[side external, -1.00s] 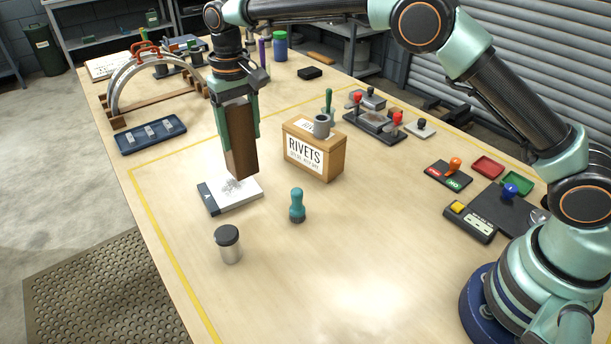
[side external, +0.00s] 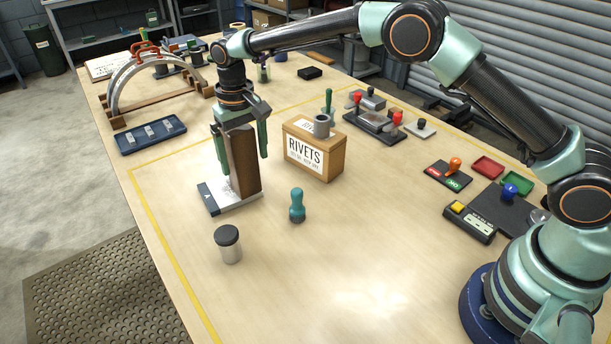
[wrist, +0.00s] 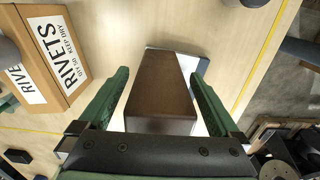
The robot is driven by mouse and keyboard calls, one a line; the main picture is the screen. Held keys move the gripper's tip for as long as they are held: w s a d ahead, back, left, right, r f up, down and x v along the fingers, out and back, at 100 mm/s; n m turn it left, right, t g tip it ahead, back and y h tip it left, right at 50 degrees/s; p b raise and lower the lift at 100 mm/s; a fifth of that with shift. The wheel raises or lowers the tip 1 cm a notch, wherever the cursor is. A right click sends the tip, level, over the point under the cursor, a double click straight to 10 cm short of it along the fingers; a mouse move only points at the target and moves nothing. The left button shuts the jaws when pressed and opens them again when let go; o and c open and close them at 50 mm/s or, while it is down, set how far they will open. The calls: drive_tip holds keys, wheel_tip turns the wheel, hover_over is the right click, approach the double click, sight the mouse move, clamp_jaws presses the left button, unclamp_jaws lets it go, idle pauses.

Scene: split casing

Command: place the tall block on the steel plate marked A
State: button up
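The tall brown block (side external: 246,178) stands upright on the steel plate (side external: 226,206), whose dark left edge bears a small A. In the wrist view, the block (wrist: 162,90) hides much of the plate (wrist: 201,64) beneath it. My gripper (side external: 244,164) is open, its green fingers on either side of the block's upper part. In the wrist view, gaps show between the block and both fingers of my gripper (wrist: 159,75).
A RIVETS box (side external: 315,152) with a grey cup on it stands close to the right of my gripper. A teal-handled stamp (side external: 297,206) and a dark-lidded jar (side external: 229,245) stand in front. The table's front middle is clear.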

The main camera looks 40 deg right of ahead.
drive_tip(key=shift+r, duration=0.15)
wheel_tip(320, 180, up, 12)
drive_tip(key=s+d+r+t, duration=0.3)
drive_tip(key=s+d+r, duration=0.6)
drive_tip(key=d, duration=0.2)
drive_tip(key=s+d+f+t, duration=0.1)
drive_tip(key=s+d+f, duration=0.2)
drive_tip(key=s, duration=0.4)
drive_tip(key=s+d+f+t, duration=0.1)
drive_tip(key=s+d+f, duration=0.2)
drive_tip(key=s+d, duration=0.2)
drive_tip(key=s, duration=0.3)
drive_tip(key=shift+d+t, duration=0.25)
drive_tip(key=shift+t, duration=0.05)
